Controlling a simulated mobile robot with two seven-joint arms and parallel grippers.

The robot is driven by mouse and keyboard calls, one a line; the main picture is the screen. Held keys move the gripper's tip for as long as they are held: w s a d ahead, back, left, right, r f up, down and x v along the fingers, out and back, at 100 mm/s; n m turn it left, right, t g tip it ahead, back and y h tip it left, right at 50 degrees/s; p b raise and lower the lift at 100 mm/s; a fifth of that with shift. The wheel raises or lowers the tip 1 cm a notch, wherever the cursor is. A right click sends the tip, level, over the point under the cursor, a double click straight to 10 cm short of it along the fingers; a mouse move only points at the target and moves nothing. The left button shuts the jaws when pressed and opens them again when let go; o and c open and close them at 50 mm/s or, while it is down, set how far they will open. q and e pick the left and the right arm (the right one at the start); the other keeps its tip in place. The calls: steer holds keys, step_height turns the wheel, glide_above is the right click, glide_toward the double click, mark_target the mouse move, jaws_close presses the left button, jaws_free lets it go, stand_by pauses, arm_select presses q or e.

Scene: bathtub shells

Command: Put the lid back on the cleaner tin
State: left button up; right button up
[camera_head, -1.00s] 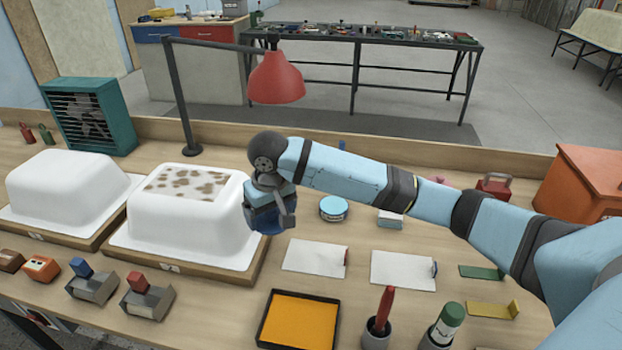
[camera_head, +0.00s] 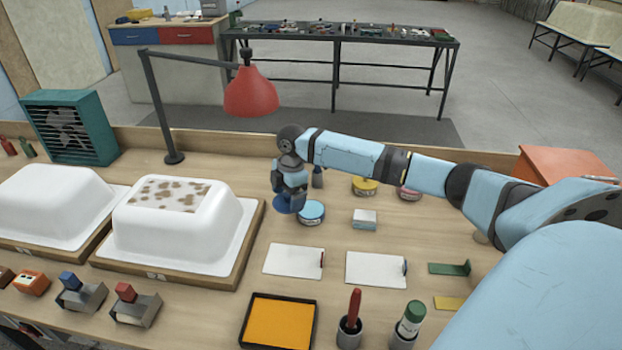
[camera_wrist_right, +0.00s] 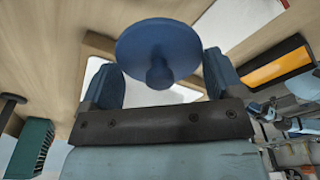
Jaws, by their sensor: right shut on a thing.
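My right gripper (camera_head: 290,192) is shut on a dark blue round lid with a knob. In the wrist view the lid (camera_wrist_right: 150,42) shows as a flat disc, its knob between the two fingers of the gripper (camera_wrist_right: 160,85). In the head view the lid (camera_head: 285,208) hangs below the fingers, partly hidden by them. A low, round light blue tin (camera_head: 311,214) stands on the workbench just right of the lid. The lid's edge looks very close to the tin; I cannot tell whether they touch. My left gripper is not in view.
Yellow (camera_head: 364,186) and pink (camera_head: 409,192) tins stand behind and right, near my arm. A small white-and-blue block (camera_head: 365,219) is right of the light blue tin. A white tub shell (camera_head: 180,238) lies left. White cards (camera_head: 294,260) and an orange tray (camera_head: 279,322) are in front.

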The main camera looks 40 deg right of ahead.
mark_target(310, 210)
steer(key=d+n, duration=0.1)
steer(key=d, duration=0.1)
steer(key=d+n+p, duration=0.1)
steer(key=d+n, duration=0.1)
steer(key=d, duration=0.1)
steer(key=d+n, duration=0.2)
steer(key=shift+s+d+g, duration=0.3)
steer(key=shift+s+d, duration=0.05)
step_height(310, 210, down, 2)
steer(key=shift+f+n+b, duration=0.25)
steer(key=shift+n+b, duration=0.05)
steer(key=shift+b, duration=0.9)
steer(key=shift+f+b, duration=0.9)
steer(key=shift+b, duration=0.15)
steer(key=shift+f, duration=1)
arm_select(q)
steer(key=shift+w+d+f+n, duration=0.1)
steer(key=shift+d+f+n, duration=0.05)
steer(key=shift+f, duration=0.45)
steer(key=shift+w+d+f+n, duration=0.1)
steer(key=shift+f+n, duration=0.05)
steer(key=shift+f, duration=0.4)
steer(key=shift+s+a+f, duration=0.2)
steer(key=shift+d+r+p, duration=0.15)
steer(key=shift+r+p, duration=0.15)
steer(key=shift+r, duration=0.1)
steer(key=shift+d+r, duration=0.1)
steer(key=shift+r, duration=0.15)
arm_select(e)
steer(key=shift+d, duration=0.1)
